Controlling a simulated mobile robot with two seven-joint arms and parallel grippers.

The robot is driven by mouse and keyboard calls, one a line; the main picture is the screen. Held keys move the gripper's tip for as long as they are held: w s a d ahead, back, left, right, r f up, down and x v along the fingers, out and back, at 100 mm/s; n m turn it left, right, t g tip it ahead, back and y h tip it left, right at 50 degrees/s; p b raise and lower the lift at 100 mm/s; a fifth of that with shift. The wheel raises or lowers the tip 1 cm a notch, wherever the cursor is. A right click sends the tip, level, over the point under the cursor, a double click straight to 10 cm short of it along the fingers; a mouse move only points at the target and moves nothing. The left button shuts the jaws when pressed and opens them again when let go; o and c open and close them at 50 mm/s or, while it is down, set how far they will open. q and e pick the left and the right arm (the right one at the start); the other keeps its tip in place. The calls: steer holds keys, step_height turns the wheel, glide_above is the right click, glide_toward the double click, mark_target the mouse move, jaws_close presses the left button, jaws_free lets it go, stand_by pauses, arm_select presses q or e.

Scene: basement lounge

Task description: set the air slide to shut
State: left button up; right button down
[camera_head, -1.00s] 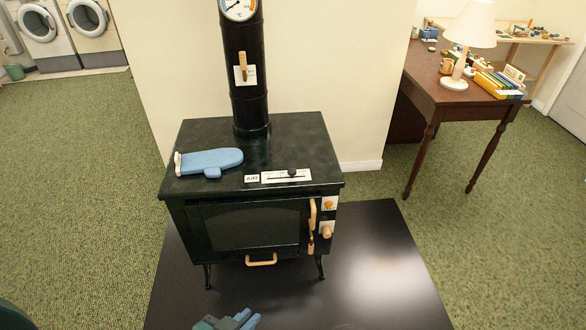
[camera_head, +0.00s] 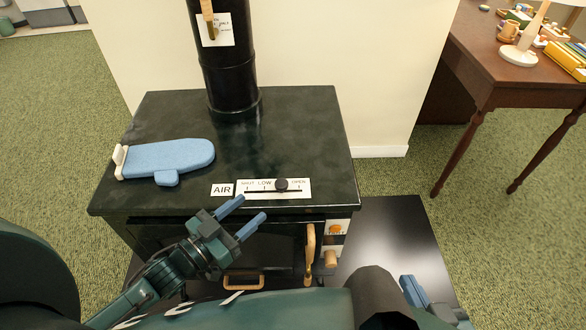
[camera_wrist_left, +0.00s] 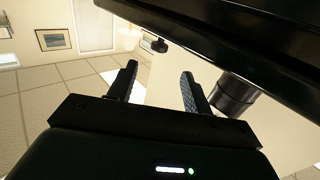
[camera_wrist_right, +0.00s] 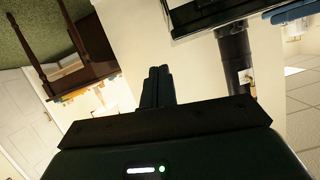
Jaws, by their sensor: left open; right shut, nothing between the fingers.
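The air slide's white plate (camera_head: 244,190) lies at the stove top's front edge beside the AIR label. It reads SHUT, LOW, OPEN from left to right. Its black knob (camera_head: 281,185) stands between LOW and OPEN; a dark knob (camera_wrist_left: 155,45), likely the same one, shows beyond the fingers in the left wrist view. My left gripper (camera_head: 250,210) is open and empty, just in front of and left of the knob, apart from it. My right gripper (camera_head: 412,290) is low at the right, in front of the stove; its fingers (camera_wrist_right: 158,75) are closed together on nothing.
A blue oven mitt (camera_head: 175,160) lies on the stove top (camera_head: 300,130) at the left. The black flue pipe (camera_head: 228,75) rises at the back. Wooden door handles (camera_head: 310,250) stick out in front. A brown table (camera_head: 500,75) stands at the right.

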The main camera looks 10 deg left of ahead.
mark_target(282, 187)
arm_select(q)
steer(key=shift+w+d+r, duration=0.1)
steer(key=shift+w+d, duration=0.1)
steer(key=shift+w, duration=0.15)
steer(key=b+x, duration=0.1)
steer(key=x, duration=1.1)
steer(key=shift+d, duration=0.1)
jaws_close()
